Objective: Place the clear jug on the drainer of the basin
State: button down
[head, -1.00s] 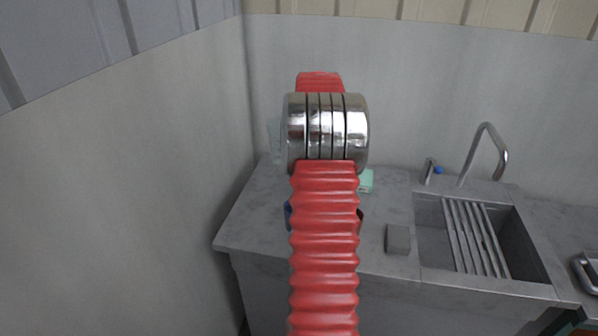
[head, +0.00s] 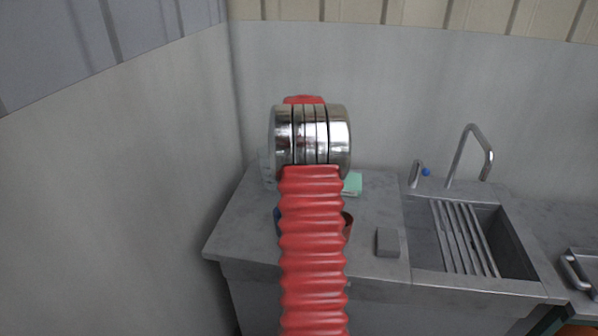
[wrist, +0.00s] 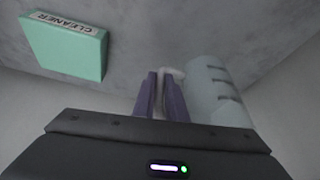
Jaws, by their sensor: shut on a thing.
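The clear jug (wrist: 213,92) is translucent with dark graduation marks, at the right of the wrist view. My gripper (wrist: 162,78) has purple fingers, shut on the jug's pale handle. In the head view my red ribbed arm and its metal joint hide the gripper. A faint edge of the jug (head: 265,170) shows left of that joint. I cannot tell whether the jug touches the counter. The drainer (head: 464,237) is a rack of grey slats across the basin (head: 424,246), right of my arm. The slats look bare.
A green cleaner box (head: 353,184) stands on the counter (head: 228,233) and shows in the wrist view (wrist: 62,45). A grey block (head: 388,242) lies left of the basin. A tall tap (head: 488,165) rises behind it. Blue and brown things are partly hidden behind my arm.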

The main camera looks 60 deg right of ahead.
jog(key=shift+f, duration=0.15)
jog(key=c, duration=2.3)
grip_release()
jog(key=shift+f, duration=0.1)
jog(key=o, duration=0.5)
jog(key=v, duration=1.2)
